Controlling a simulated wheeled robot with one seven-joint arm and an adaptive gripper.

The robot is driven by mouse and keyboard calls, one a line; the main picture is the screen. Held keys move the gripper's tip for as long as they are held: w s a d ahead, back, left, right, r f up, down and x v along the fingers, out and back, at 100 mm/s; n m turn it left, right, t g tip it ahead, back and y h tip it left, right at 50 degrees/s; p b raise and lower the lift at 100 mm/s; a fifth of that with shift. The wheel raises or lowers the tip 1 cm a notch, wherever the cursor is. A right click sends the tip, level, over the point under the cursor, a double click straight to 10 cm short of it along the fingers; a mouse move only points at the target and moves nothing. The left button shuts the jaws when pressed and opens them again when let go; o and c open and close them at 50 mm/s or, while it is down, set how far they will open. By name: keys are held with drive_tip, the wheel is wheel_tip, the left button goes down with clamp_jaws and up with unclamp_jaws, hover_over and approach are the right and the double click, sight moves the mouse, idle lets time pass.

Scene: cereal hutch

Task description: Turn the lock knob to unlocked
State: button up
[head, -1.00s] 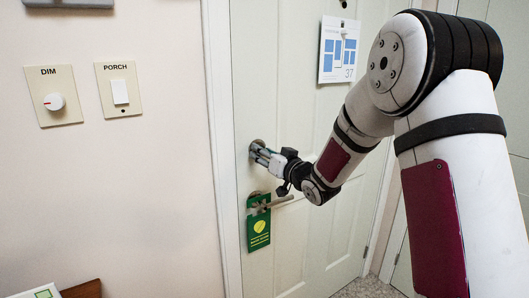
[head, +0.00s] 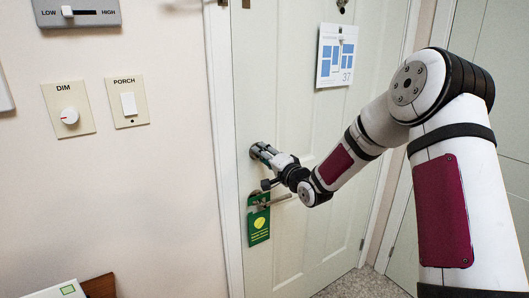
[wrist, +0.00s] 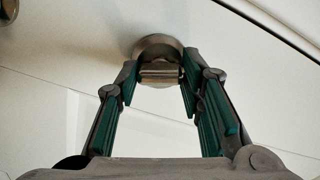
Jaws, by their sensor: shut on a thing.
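The lock knob (wrist: 160,72) is a small metal turn piece on a round metal plate on the pale door (head: 300,220). In the wrist view it sits between the fingertips of my gripper (wrist: 158,78), which is shut on it with a green-padded finger on each side. In the head view my gripper (head: 264,153) meets the door near its left edge and hides most of the knob. I cannot tell from these views whether the knob stands at locked or unlocked.
Just below my gripper is the door handle (head: 280,199), with a green hanger tag (head: 258,222) on it. A calendar sheet (head: 336,55) hangs higher up. On the left wall are a dimmer (head: 69,115), a porch switch (head: 129,104) and a slider panel (head: 75,12).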

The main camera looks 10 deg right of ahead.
drive_tip(key=shift+d+m+p, duration=0.1)
drive_tip(key=shift+m+p, duration=0.95)
drive_tip(key=shift+m, duration=1.15)
drive_tip(key=o, duration=1.2)
drive_tip(key=shift+c, duration=0.2)
drive_tip(key=v, duration=1.2)
